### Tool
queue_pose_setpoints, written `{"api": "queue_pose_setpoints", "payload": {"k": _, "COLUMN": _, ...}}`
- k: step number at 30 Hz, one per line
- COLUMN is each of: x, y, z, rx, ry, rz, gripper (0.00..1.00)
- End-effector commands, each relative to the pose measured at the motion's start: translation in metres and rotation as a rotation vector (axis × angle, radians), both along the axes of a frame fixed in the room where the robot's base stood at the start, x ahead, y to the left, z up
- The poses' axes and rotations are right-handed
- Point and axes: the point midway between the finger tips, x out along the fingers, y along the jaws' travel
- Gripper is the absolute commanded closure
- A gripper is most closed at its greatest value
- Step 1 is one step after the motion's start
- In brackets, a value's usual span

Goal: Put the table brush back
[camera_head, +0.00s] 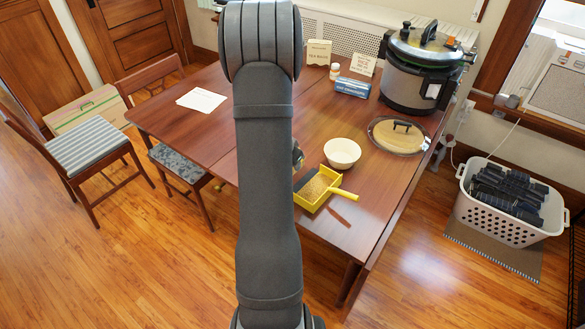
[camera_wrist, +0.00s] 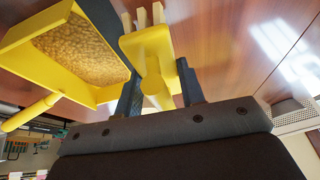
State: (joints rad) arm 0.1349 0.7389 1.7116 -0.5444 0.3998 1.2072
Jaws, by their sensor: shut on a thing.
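The table brush (camera_wrist: 150,45) is a yellow piece held between the two dark fingers of my gripper (camera_wrist: 157,80) in the wrist view. Its far end shows pale prongs, and its near round end lies between the fingers. The yellow dustpan (camera_wrist: 30,58) is to the left of the gripper there, with tan granular matter in it and a dark strip along one edge. In the head view the dustpan (camera_head: 334,189) lies on the table near its front edge, handle pointing right. My arm hides most of the gripper and brush there.
A white bowl (camera_head: 342,152) stands just behind the dustpan. A round board with a handle (camera_head: 398,136) and a large cooker (camera_head: 408,90) stand at the right of the wooden table (camera_head: 340,236). A paper (camera_head: 201,99) lies on the left. Chairs (camera_head: 70,160) stand left of the table.

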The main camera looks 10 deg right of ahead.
Motion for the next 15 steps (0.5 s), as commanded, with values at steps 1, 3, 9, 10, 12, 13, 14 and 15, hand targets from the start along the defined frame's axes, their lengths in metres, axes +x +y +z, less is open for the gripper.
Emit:
{"api": "queue_pose_setpoints", "payload": {"k": 1, "x": 0.003, "y": 0.001, "z": 0.007, "rx": -0.001, "ry": -0.005, "rz": 0.000, "gripper": 0.92}}
{"api": "queue_pose_setpoints", "payload": {"k": 3, "x": 0.005, "y": 0.003, "z": 0.013, "rx": 0.000, "ry": -0.003, "rz": 0.001, "gripper": 0.92}}
{"api": "queue_pose_setpoints", "payload": {"k": 9, "x": 0.006, "y": 0.005, "z": 0.020, "rx": 0.001, "ry": -0.001, "rz": 0.000, "gripper": 0.92}}
{"api": "queue_pose_setpoints", "payload": {"k": 10, "x": 0.006, "y": 0.005, "z": 0.020, "rx": 0.001, "ry": -0.001, "rz": 0.000, "gripper": 0.92}}
{"api": "queue_pose_setpoints", "payload": {"k": 12, "x": 0.006, "y": 0.005, "z": 0.020, "rx": 0.001, "ry": -0.001, "rz": 0.000, "gripper": 0.92}}
{"api": "queue_pose_setpoints", "payload": {"k": 13, "x": 0.006, "y": 0.005, "z": 0.020, "rx": 0.001, "ry": -0.001, "rz": 0.000, "gripper": 0.92}}
{"api": "queue_pose_setpoints", "payload": {"k": 14, "x": 0.006, "y": 0.005, "z": 0.020, "rx": 0.001, "ry": -0.001, "rz": 0.000, "gripper": 0.92}}
{"api": "queue_pose_setpoints", "payload": {"k": 15, "x": 0.006, "y": 0.005, "z": 0.020, "rx": 0.001, "ry": -0.001, "rz": 0.000, "gripper": 0.92}}
